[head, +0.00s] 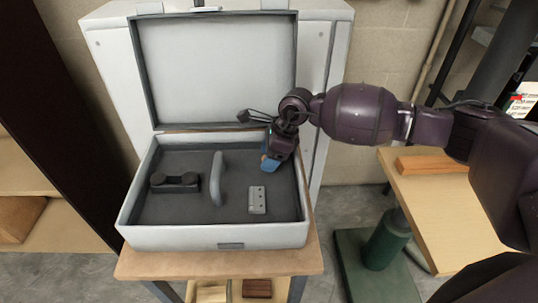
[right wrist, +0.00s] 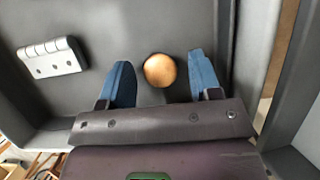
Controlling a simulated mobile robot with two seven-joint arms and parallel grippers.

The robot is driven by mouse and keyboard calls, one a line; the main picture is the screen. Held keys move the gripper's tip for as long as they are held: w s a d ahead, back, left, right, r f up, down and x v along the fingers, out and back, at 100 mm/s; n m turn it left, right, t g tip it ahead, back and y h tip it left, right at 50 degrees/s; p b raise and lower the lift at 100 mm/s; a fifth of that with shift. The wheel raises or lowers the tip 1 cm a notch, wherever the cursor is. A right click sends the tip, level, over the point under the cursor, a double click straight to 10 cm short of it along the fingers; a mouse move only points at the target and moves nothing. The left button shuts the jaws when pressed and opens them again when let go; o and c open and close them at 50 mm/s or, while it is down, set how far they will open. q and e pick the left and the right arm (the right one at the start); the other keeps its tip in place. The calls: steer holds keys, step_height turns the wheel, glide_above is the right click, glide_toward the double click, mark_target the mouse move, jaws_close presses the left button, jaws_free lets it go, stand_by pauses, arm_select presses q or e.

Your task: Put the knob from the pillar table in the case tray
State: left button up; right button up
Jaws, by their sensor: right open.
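The knob (right wrist: 159,70) is a round, light-brown wooden piece on the dark grey floor of the case tray, seen in the right wrist view. My right gripper (right wrist: 160,82) is open, with one blue fingertip on each side of the knob and a visible gap to both. In the head view the right gripper (head: 269,164) reaches down into the right part of the open case tray (head: 235,207), and the knob is hidden there. The pillar table (head: 455,210), with a wooden top and green pillar, stands at the right. My left gripper is not in view.
The case tray also holds a black part (head: 175,183), a grey curved handle (head: 217,180) and a grey hinge (head: 257,200). The raised lid (head: 220,70) stands behind. An orange-brown wooden block (head: 432,163) lies on the pillar table.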

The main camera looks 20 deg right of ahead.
steer(key=shift+r, duration=0.3)
steer(key=v, duration=1.1)
steer(key=shift+r, duration=0.35)
steer(key=shift+d, duration=0.15)
